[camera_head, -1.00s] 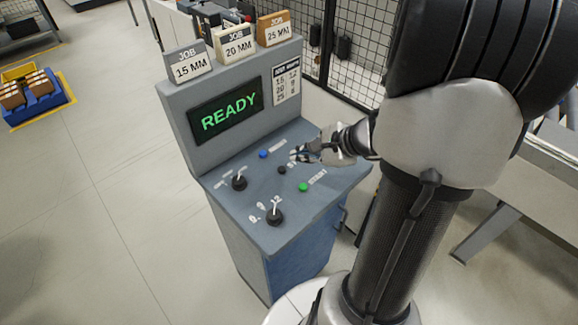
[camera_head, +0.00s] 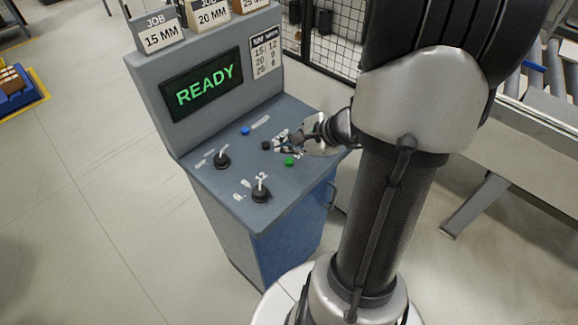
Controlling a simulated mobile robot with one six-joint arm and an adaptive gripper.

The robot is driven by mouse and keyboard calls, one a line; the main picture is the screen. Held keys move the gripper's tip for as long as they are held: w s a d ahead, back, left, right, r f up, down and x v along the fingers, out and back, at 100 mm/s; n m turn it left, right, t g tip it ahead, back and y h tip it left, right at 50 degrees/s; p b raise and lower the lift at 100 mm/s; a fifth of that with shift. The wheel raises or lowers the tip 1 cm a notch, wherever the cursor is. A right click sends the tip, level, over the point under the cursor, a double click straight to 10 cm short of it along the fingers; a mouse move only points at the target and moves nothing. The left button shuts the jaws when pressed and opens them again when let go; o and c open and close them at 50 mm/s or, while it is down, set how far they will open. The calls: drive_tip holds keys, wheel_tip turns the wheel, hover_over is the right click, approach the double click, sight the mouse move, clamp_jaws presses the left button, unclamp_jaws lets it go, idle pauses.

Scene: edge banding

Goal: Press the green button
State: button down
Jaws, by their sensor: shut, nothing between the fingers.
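The green button (camera_head: 289,161) sits on the right front part of the grey control console's sloped top (camera_head: 215,185). My gripper (camera_head: 283,146) is shut and empty, just behind the green button in the picture, over the panel's right side. It partly covers the lettering there. I cannot tell its exact height above the panel.
A blue button (camera_head: 245,131), a black button (camera_head: 267,145) and two black selector knobs (camera_head: 222,160) share the panel. The screen (camera_head: 202,84) reads READY. Job cards (camera_head: 160,33) stand on top. A mesh fence (camera_head: 325,35) is behind.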

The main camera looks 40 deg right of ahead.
sight(289, 162)
drive_tip(key=shift+f+b, duration=0.5)
drive_tip(key=shift+f, duration=0.4)
drive_tip(key=shift+f, duration=0.1)
idle(0.7)
drive_tip(key=shift+f+b, duration=0.35)
drive_tip(key=shift+b, duration=0.2)
